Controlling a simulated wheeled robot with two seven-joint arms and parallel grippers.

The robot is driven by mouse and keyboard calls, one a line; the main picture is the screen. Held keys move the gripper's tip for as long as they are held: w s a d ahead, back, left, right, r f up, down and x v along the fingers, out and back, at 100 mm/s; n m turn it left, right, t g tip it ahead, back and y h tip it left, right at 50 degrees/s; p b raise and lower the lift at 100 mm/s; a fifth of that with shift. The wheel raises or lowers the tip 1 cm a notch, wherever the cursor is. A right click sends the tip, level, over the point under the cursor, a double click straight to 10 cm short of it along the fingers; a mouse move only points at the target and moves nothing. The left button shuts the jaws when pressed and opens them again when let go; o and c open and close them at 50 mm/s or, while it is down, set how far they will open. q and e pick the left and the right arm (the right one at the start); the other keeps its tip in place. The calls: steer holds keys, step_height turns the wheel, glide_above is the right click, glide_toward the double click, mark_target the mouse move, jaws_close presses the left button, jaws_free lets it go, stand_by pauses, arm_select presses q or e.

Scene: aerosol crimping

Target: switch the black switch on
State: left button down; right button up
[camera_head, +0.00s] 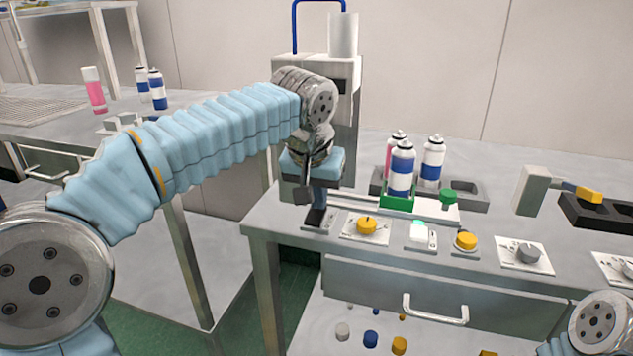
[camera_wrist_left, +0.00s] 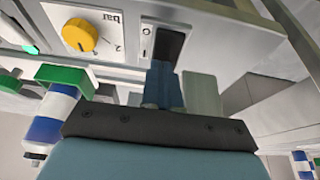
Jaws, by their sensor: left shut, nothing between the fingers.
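The black switch (camera_wrist_left: 171,44) sits on a pale plate marked with small symbols at the table's front edge. In the head view, the switch (camera_head: 316,217) shows just under my left gripper (camera_head: 311,200). In the left wrist view, my left gripper (camera_wrist_left: 181,88) is shut and empty. My right gripper is out of view.
A yellow knob (camera_head: 366,226) is beside the switch plate. Further right are a white switch box (camera_head: 419,232), a yellow button (camera_head: 466,241) and a grey knob (camera_head: 528,252). Spray cans (camera_head: 402,168) stand behind, one in a green holder. A tall machine (camera_head: 343,100) stands behind my left wrist.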

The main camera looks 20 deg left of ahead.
arm_select(q)
steer(key=shift+f, duration=0.25)
steer(key=shift+w+f, duration=0.15)
steer(key=shift+f, duration=0.3)
steer(key=shift+f, duration=0.1)
steer(key=shift+s+b, duration=0.3)
steer(key=shift+s, duration=0.55)
